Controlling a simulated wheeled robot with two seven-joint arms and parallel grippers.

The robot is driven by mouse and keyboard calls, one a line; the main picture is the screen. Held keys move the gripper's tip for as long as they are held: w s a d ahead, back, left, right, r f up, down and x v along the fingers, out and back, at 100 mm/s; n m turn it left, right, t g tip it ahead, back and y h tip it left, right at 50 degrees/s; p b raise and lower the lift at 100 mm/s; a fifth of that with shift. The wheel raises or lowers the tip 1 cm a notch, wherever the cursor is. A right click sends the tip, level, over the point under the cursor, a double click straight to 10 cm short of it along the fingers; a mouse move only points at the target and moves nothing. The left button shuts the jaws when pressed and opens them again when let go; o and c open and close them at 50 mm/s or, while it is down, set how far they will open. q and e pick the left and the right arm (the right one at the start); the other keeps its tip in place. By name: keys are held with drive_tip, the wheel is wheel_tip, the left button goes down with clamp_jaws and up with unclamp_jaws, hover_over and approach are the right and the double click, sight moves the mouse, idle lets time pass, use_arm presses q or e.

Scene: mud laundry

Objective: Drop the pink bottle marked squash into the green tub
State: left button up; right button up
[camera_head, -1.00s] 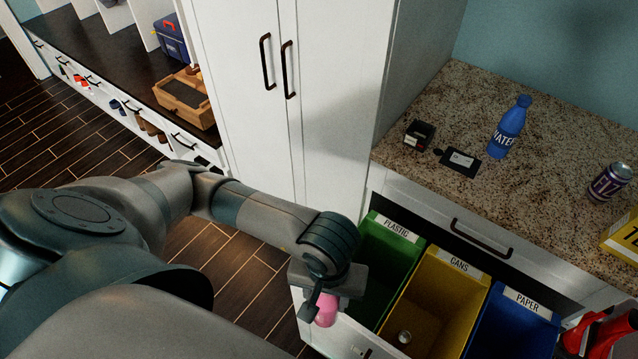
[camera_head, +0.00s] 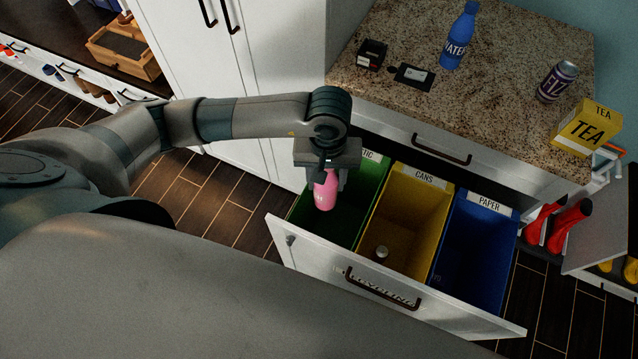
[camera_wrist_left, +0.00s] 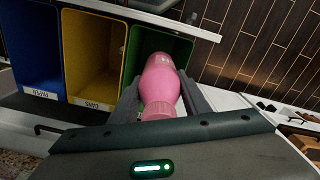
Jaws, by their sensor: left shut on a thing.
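My left gripper (camera_head: 326,172) is shut on the pink bottle (camera_head: 325,192) and holds it over the green tub (camera_head: 347,221) in the open drawer. In the left wrist view the bottle (camera_wrist_left: 160,84) sits between the two fingers (camera_wrist_left: 160,100), with the green tub (camera_wrist_left: 150,43) behind it. The bottle's marking cannot be read. The tub's label is partly hidden by the gripper; its last letters show. My right gripper is not in view.
A yellow tub marked CANS (camera_head: 405,222), with a small can inside, and a blue tub marked PAPER (camera_head: 474,250) stand right of the green one. The counter (camera_head: 480,95) behind bears a blue water bottle (camera_head: 459,36), a FIZ can (camera_head: 557,82) and a tea box (camera_head: 586,128).

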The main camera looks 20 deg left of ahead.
use_arm(q)
drive_tip(key=w+f+b, duration=0.3)
drive_tip(key=w, duration=0.3)
idle(0.3)
drive_tip(key=shift+d, duration=0.1)
drive_tip(key=s+a+r+m+b, duration=0.1)
drive_tip(key=a+r+m, duration=0.1)
drive_tip(key=r, duration=0.5)
drive_tip(key=s+a+r+m+b, duration=0.1)
drive_tip(key=a+r+m, duration=0.1)
drive_tip(key=r, duration=0.6)
drive_tip(key=shift+s+a+r+b, duration=0.25)
drive_tip(key=shift+s+a+b, duration=0.15)
drive_tip(key=shift+a, duration=0.5)
drive_tip(key=shift+d, duration=0.1)
